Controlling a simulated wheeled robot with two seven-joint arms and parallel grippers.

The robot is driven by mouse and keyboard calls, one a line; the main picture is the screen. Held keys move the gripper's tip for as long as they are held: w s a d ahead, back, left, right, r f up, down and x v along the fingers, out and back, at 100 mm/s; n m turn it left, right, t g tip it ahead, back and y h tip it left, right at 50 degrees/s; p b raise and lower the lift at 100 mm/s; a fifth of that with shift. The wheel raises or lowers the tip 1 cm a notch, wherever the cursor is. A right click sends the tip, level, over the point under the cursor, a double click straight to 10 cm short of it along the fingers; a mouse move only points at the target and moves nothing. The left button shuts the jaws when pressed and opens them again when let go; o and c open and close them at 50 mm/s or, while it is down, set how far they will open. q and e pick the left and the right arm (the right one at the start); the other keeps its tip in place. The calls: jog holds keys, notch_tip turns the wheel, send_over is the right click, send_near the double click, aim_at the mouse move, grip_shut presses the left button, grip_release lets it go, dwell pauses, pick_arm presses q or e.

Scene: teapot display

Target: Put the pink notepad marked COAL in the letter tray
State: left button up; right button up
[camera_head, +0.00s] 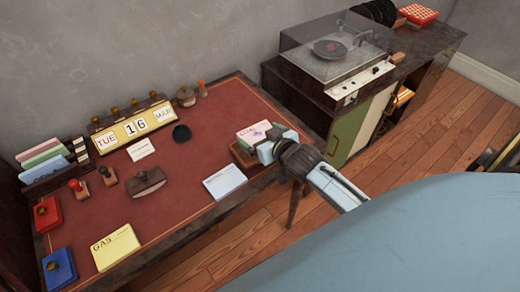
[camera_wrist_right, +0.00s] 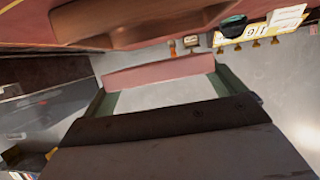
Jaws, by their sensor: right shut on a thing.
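The pink notepad (camera_head: 252,133) is at the right end of the desk; its marking is too small to read. It appears over the brown wooden letter tray (camera_head: 243,158), whose inside is mostly hidden. My right gripper (camera_head: 268,146) is shut on the pad's near right side. In the right wrist view the pad (camera_wrist_right: 160,69) spans between the green fingers, and a visible gap separates it from the wooden tray (camera_wrist_right: 135,22). My left gripper is not in view.
A pale blue pad (camera_head: 225,182) lies left of and nearer than the tray. A yellow GAS pad (camera_head: 116,247), a blotter (camera_head: 146,182) and a calendar (camera_head: 132,125) are farther left. A record player (camera_head: 335,60) stands on the cabinet behind. Red desk top is clear mid-desk.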

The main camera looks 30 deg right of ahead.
jog(key=shift+f, duration=0.85)
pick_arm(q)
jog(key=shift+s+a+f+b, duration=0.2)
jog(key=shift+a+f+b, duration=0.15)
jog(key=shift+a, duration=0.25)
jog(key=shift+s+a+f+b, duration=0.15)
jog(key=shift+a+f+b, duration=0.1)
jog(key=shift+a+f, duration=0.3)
pick_arm(e)
jog(key=shift+f, duration=1.7)
jog(key=shift+f, duration=0.1)
jog(key=shift+f, duration=0.15)
jog(key=o, duration=0.6)
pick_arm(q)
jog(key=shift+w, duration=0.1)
pick_arm(e)
jog(key=shift+o, duration=0.2)
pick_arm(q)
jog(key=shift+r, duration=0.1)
